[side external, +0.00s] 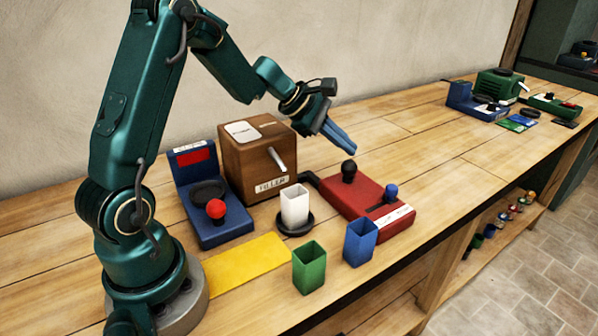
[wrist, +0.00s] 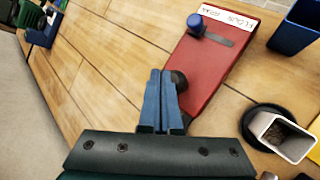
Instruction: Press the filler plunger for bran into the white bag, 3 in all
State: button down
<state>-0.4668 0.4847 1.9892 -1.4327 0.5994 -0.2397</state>
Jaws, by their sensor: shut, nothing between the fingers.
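The filler is a wooden box (side external: 257,160) with a label and a metal spout. Joined to it is a red base (side external: 368,204) with a black plunger knob (side external: 348,170) and a blue selector knob (side external: 391,190). The selector stands at the far right end of its slot in the side view. The white bag (side external: 294,205) stands upright on a black round pad (side external: 294,226) under the spout; the wrist view shows brownish stuff inside the bag (wrist: 284,134). My gripper (side external: 353,150) is shut and empty, just above the black knob, which its fingers partly hide in the wrist view (wrist: 180,81).
A green bin (side external: 308,268) and a blue bin (side external: 360,242) stand at the front edge. A blue scale-like device (side external: 214,217) with a red button is left of the filler. A yellow mat (side external: 247,264) lies in front.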

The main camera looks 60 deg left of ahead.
aim_at(344, 163)
jog(key=shift+r, duration=2.55)
dwell(0.7)
notch_tip(344, 163, up, 4)
jog(key=shift+f, duration=0.1)
dwell(0.4)
jog(key=shift+f, duration=4.45)
jog(key=shift+f, duration=0.4)
